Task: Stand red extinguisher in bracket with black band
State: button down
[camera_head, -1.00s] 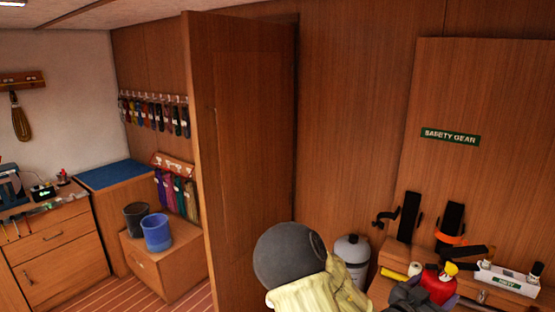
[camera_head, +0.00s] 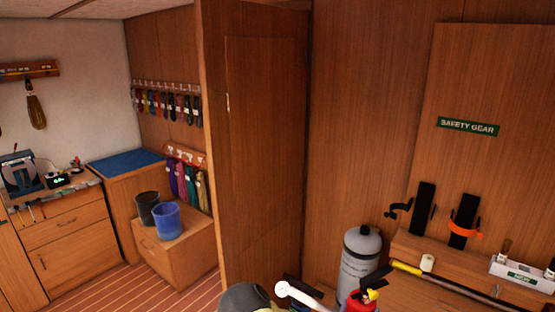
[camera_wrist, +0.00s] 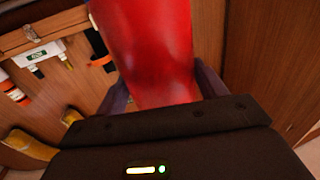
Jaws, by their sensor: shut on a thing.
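The red extinguisher (camera_head: 364,301) shows at the bottom edge of the head view, with a black handle and a yellow part on top; its lower body is out of frame there. In the wrist view its red body (camera_wrist: 150,45) fills the upper middle. My gripper (camera_wrist: 160,92) is shut on it, one finger on each side. The bracket with the black band (camera_head: 424,208) is on the wall at right; its black band (camera_head: 398,210) sticks out to the left. The extinguisher is apart from it, lower and to its left.
A second bracket (camera_head: 463,222) with an orange band stands just right of the first. A grey cylinder (camera_head: 361,262) stands close behind the extinguisher. A yellow-handled tool (camera_head: 430,272) and a white box (camera_head: 522,274) are below the brackets. A wooden door (camera_head: 262,150) stands at left.

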jog(key=s+a+f+n+y, duration=0.2)
jog(key=s+a+f+y, duration=0.1)
jog(key=f, duration=0.5)
jog(key=s+a+f+n+t+y+b, duration=0.1)
jog(key=s+a+f+n+y, duration=0.1)
jog(key=f, duration=0.6)
jog(key=s+a+y, duration=0.1)
jog(key=a+y, duration=0.1)
jog(key=shift+a+n+t, duration=0.3)
jog(key=shift+a, duration=0.1)
